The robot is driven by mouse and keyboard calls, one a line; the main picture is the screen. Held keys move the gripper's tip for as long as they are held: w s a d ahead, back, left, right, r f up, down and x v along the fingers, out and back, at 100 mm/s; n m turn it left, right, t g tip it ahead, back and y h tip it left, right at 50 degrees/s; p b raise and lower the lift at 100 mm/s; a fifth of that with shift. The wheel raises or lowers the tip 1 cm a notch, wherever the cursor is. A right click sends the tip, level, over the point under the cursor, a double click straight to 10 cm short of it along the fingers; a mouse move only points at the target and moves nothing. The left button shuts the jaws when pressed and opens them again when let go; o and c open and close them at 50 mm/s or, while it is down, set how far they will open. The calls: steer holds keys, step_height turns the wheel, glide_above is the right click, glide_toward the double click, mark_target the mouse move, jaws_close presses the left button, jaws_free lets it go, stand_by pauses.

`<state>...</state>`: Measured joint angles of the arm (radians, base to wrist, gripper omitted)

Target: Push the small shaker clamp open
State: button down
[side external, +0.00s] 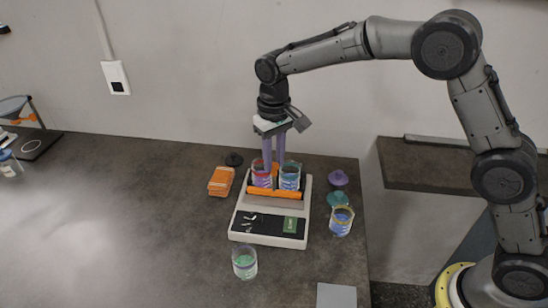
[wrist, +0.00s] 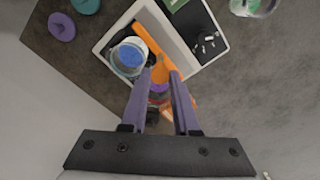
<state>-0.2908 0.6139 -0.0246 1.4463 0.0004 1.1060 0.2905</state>
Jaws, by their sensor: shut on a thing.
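The shaker (side external: 240,222) is a pale machine with a dark front panel, standing near the table's right edge. Its orange clamp bar (side external: 274,193) runs across in front of two glass jars. One jar (side external: 262,180) has pink-purple contents, and the other jar (side external: 289,183) has blue-teal contents. My gripper (side external: 273,165) points down at the shaker, at the jars' tops. In the wrist view, an orange clamp piece (wrist: 160,68) lies between my fingertips, which appear closed on it. The fingers partly hide the pink-purple jar (wrist: 158,90). The orange bar also shows in the wrist view (wrist: 146,38).
Orange blocks (side external: 221,181) and a black lid (side external: 234,159) lie left of the shaker. A green-filled jar (side external: 244,263) stands in front. The table's left is largely clear.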

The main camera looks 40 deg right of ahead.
stand_by(0.9)
steer(key=shift+s+a, duration=1)
steer(key=c, duration=0.7)
jaws_free()
steer(key=shift+o, duration=0.2)
steer(key=shift+r, duration=0.1)
step_height(320, 180, up, 14)
